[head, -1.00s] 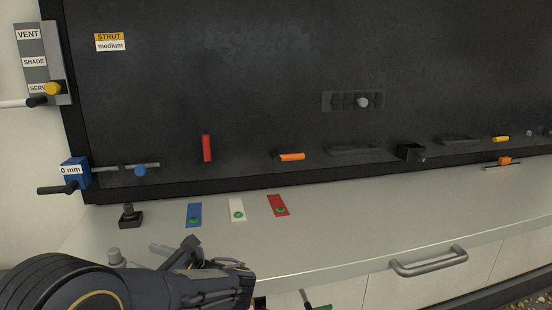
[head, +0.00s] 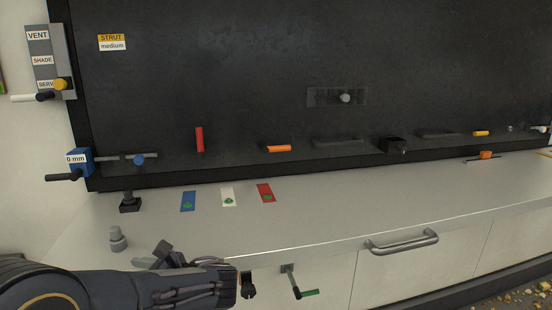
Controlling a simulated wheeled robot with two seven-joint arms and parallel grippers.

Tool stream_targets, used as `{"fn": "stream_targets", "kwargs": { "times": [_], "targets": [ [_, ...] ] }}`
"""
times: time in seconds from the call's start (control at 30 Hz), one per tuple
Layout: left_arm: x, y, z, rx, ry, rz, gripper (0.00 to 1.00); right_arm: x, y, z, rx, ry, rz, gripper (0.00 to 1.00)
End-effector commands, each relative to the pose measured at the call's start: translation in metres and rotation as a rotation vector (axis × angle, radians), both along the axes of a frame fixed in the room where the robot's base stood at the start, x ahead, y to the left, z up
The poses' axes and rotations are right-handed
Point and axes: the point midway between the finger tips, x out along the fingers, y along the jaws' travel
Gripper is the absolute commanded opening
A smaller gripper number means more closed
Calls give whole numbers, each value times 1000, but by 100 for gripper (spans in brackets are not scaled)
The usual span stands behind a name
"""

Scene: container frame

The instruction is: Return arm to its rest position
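My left arm comes in from the lower left, low in front of the counter's near edge. Its dark hand (head: 180,257) shows at the counter edge, seen partly from behind the arm. The fingers are not clear enough to tell open from shut, and I see nothing held in them. My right arm and gripper are out of view.
The pale counter (head: 330,215) holds blue (head: 188,202), white (head: 228,196) and red (head: 266,191) strips, a grey knob (head: 118,239) and a black knob (head: 130,203). A green-tipped handle (head: 297,284) and a grey bar handle (head: 402,242) project from the front.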

Motion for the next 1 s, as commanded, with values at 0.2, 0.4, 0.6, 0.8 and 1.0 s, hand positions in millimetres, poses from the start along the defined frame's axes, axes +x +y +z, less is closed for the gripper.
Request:
{"fn": "stream_targets", "kwargs": {
  "times": [0.2,0.4,0.6,0.8,1.0],
  "targets": [
    [-39,28,-23,-241,-50,117,49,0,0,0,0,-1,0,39],
    [-97,43,-56,-590,-163,311,49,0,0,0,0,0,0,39],
    [-180,16,-90,-1112,-427,675,49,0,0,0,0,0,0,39],
    [-232,-47,-93,-1604,-787,1122,49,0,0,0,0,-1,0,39],
    [-244,-84,-81,-1864,-1023,1419,49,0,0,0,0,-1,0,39]
  ]
}}
